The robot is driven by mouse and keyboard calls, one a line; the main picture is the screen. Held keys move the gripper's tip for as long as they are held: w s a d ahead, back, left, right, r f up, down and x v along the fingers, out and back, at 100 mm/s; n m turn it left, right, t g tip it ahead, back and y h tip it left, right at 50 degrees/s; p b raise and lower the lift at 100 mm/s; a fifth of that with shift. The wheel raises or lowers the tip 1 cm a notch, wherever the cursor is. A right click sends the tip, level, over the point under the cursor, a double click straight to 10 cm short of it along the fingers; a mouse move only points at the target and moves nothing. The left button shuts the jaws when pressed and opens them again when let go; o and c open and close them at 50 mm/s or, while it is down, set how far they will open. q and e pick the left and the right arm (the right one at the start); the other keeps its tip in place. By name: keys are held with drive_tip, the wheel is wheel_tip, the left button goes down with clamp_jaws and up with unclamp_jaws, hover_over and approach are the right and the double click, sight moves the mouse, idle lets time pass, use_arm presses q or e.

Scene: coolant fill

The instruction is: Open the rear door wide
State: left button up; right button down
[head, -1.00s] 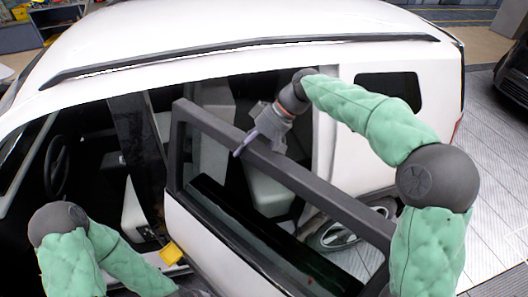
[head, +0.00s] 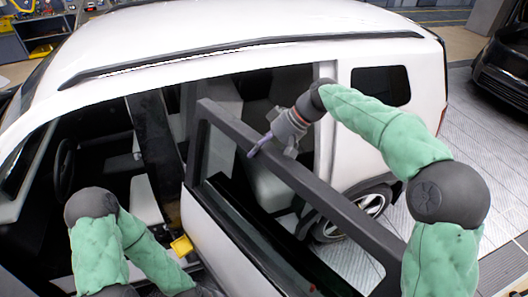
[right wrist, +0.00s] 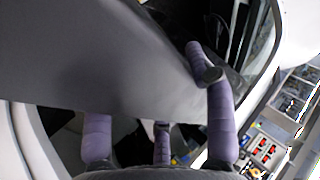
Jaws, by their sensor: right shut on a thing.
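The rear door (head: 222,232) of the white car stands swung out from the body, with a dark window frame. My right gripper (head: 262,145) is shut on the top bar of the door's window frame (head: 305,184). In the right wrist view the purple fingers (right wrist: 160,140) lie on both sides of the broad grey frame (right wrist: 110,60). My left arm (head: 100,245) is at the lower left of the head view, and its gripper is not clearly visible. A yellow piece (head: 181,245) shows near the door's front edge.
The rear door opening shows seats (head: 268,185) and a dark pillar (head: 158,140). The rear wheel (head: 365,207) is behind the door. Free floor (head: 455,180) lies to the right, with a dark car (head: 500,80) beyond it.

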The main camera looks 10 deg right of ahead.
drive_tip(key=shift+c, duration=2.1)
unclamp_jaws()
drive_tip(key=shift+w+a, duration=0.1)
drive_tip(key=v, duration=1.2)
